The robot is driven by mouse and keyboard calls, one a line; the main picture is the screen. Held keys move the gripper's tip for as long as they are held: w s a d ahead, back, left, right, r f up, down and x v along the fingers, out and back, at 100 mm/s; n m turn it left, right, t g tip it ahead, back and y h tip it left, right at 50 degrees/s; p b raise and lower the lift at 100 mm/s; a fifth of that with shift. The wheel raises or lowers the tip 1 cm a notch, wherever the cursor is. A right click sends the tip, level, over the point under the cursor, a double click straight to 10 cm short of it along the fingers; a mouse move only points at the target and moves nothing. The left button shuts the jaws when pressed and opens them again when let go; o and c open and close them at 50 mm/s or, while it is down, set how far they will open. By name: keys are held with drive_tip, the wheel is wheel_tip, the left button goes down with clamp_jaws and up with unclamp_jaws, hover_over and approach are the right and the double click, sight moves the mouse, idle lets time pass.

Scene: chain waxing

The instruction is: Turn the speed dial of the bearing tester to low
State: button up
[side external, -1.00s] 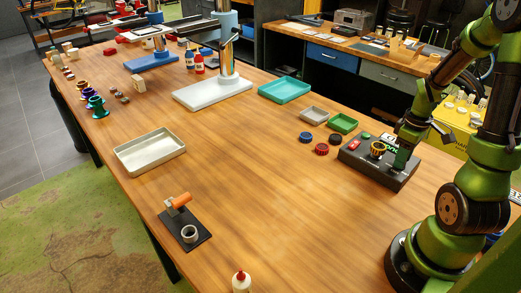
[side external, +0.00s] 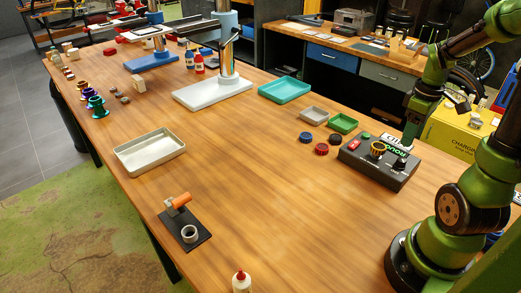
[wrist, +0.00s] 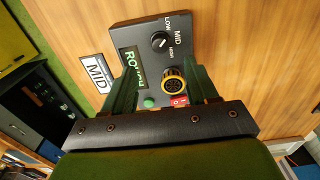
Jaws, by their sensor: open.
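The bearing tester (side external: 352,157) is a dark box at the right of the table. Its black speed dial (side external: 399,164) also shows in the wrist view (wrist: 159,40), beside the labels LOW, MID and HIGH. A small white mark shows on the dial; I cannot tell surely which label it points to. The tester's display (wrist: 133,62) seems to read ROUGH. My gripper (wrist: 163,72) is open and empty, its green fingers apart, above the tester. In the side view my gripper (side external: 408,142) is clear of the dial.
A yellow-rimmed bearing (wrist: 174,82) sits on the tester near a red switch (wrist: 180,101) and green button (wrist: 150,102). Red, blue and black caps (side external: 321,149) and a green tray (side external: 343,122) lie left of the tester.

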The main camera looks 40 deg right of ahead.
wheel_tip(320, 180, up, 9)
drive_tip(key=shift+f, duration=0.2)
idle(0.3)
drive_tip(key=w+a+m+t, duration=0.4)
drive_tip(key=w+a+m, duration=0.2)
drive_tip(key=a, duration=0.6)
drive_tip(key=a+r+n+t+y, duration=0.1)
drive_tip(key=a+r+t+y, duration=0.1)
drive_tip(key=a, duration=1.2)
drive_tip(key=shift+s+a+n+t, duration=0.15)
drive_tip(key=shift+s+n+t, duration=0.25)
drive_tip(key=shift+t, duration=0.2)
